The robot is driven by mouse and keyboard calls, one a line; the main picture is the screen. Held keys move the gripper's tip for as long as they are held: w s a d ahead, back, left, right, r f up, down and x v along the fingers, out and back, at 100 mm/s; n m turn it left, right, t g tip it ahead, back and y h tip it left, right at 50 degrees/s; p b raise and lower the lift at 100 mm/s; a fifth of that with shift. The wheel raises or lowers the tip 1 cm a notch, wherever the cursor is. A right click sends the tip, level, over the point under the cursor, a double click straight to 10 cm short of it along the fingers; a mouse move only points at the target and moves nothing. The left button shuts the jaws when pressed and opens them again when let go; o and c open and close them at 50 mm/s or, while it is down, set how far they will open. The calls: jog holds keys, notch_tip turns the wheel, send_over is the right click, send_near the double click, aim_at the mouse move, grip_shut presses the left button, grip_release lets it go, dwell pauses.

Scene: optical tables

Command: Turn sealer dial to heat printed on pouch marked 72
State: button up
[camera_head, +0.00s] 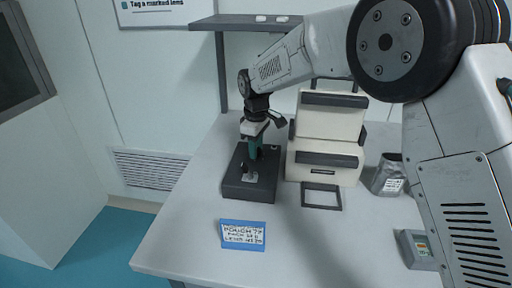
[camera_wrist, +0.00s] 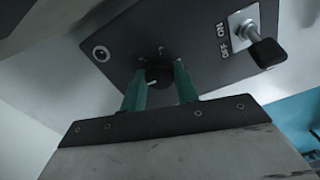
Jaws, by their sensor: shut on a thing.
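The dark sealer control box (camera_head: 234,188) stands on the table, with my gripper (camera_head: 254,150) over it, pointing down. In the wrist view the green fingers of my gripper (camera_wrist: 160,72) are shut on a round black dial (camera_wrist: 165,90) on the box's panel (camera_wrist: 199,59). A few small marks show around the dial; their numbers and the dial's setting cannot be read. A blue-edged card (camera_head: 243,234) lies at the table front; its top line seems to read POUCH 72, the other lines are too small to read surely. A silver pouch (camera_head: 388,176) with a label stands at right.
An OFF/ON toggle switch (camera_wrist: 259,45) with a black tip and a round fitting (camera_wrist: 100,53) are on the same panel. A cream machine (camera_head: 325,125) stands right of the box, with a dark frame (camera_head: 321,207) before it. A shelf (camera_head: 235,22) is behind. The front table is mostly clear.

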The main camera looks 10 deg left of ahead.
jog(key=m, duration=0.5)
jog(key=shift+m, duration=0.3)
jog(key=m, duration=0.5)
jog(key=shift+m, duration=0.3)
jog(key=o, duration=1)
jog(key=shift+c, duration=0.2)
jog(key=shift+r, duration=0.1)
notch_tip(320, 180, up, 8)
jog(key=shift+f, duration=0.15)
